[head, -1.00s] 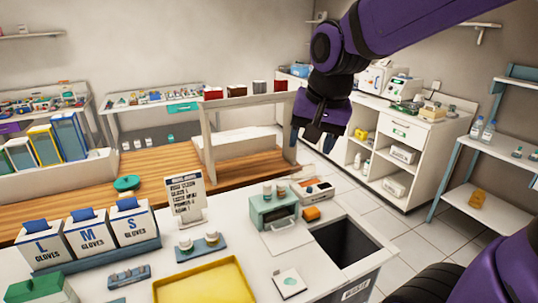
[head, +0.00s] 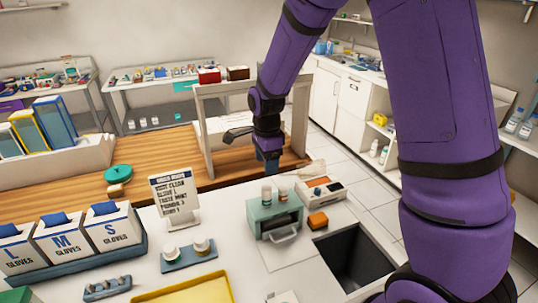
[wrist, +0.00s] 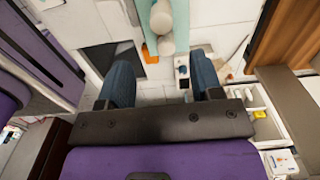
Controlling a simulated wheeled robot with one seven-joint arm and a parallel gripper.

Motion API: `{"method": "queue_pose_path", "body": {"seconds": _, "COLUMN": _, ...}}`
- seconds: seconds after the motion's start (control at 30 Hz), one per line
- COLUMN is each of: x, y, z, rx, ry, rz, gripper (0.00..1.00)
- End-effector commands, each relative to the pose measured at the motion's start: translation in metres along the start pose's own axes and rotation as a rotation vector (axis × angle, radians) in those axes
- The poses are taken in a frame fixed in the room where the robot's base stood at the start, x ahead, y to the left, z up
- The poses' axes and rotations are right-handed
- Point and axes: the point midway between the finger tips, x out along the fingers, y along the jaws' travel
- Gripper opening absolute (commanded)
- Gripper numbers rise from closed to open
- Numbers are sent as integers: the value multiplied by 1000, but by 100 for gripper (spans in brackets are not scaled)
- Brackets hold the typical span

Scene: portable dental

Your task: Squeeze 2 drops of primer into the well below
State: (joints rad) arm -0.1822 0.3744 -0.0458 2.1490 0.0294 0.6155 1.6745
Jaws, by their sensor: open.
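Two small capped bottles, the left one (head: 266,194) and the right one (head: 283,193), stand upright on top of a teal box (head: 262,222). Their labels are too small to read, so I cannot tell which holds primer. In the wrist view the two pale bottle tops (wrist: 161,18) show beyond the fingers. My gripper (head: 269,166) is above and behind the teal box in the head view, apart from the bottles. In the wrist view my gripper (wrist: 163,85) has its two blue fingers spread with nothing between them. A white pad (head: 283,297), possibly holding the well, is cut off at the bottom edge.
A dark bin opening (head: 355,256) and an orange block (head: 317,221) lie right of the box. Two white jars sit on a blue tray (head: 188,254). A sign (head: 174,195), glove boxes (head: 72,240) and a yellow tray (head: 190,291) are left. A wooden-topped shelf frame stands behind.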

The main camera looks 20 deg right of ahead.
Motion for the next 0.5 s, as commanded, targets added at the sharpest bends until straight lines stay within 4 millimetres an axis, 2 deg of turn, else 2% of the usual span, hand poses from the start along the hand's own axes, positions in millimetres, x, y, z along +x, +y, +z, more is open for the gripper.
{"method": "queue_pose_path", "body": {"seconds": 0.17, "x": 14, "y": -1, "z": 1, "rx": 15, "ry": 1, "rz": 5, "gripper": 60}}
{"method": "queue_pose_path", "body": {"seconds": 0.27, "x": 28, "y": 0, "z": 1, "rx": 14, "ry": 1, "rz": 8, "gripper": 60}}
{"method": "queue_pose_path", "body": {"seconds": 0.5, "x": 76, "y": 0, "z": 1, "rx": 12, "ry": 2, "rz": 8, "gripper": 60}}
